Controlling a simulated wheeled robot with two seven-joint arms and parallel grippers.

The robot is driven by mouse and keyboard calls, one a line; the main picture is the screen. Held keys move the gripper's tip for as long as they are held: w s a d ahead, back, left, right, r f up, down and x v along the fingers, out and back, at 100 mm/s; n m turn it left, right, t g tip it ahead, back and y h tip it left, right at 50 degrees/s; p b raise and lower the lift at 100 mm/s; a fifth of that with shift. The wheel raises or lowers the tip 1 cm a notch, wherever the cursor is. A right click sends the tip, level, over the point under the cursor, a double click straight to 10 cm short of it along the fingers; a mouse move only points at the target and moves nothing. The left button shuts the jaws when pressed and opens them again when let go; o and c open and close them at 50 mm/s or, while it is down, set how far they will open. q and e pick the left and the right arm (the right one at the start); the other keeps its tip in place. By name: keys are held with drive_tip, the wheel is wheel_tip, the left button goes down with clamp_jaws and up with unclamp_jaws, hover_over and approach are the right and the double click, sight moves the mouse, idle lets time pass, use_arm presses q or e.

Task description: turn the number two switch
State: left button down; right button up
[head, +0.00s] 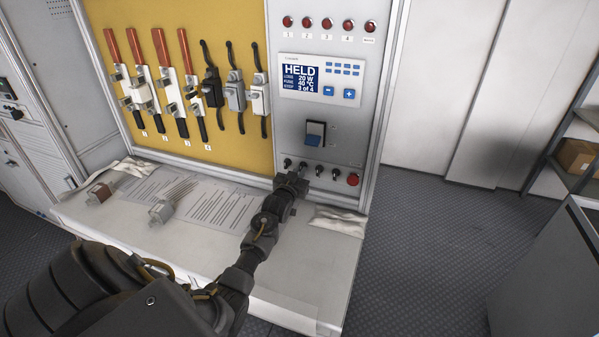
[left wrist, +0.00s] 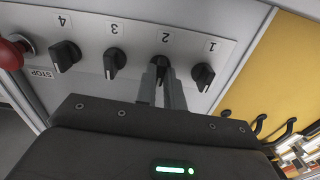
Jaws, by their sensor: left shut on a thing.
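A row of black rotary switches sits low on the grey test panel (head: 340,135). In the left wrist view the row is upside down. The number two switch (left wrist: 163,62) is under the label 2 there, with the number one switch (left wrist: 203,74) to its right and the number three switch (left wrist: 114,62) to its left. My left gripper (left wrist: 161,80) is shut on the number two switch, one finger on each side of its knob. In the head view my left gripper (head: 298,174) reaches the panel and partly hides that switch. My right gripper is not in view.
A red stop button (head: 352,179) ends the switch row. The panel display (head: 300,78) reads HELD, step 3 of 4. Red lamps (head: 327,25) sit above it. Lever switches (head: 182,80) hang on the yellow board. Papers (head: 215,208) and clamp-like parts lie on the white bench (head: 190,245).

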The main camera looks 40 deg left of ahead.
use_arm(q)
drive_tip(key=shift+f+n, duration=0.1)
drive_tip(key=shift+n, duration=0.3)
drive_tip(key=c, duration=1.5)
unclamp_jaws()
drive_tip(key=b+v, duration=0.1)
drive_tip(key=v, duration=1)
drive_tip(key=shift+w, duration=0.1)
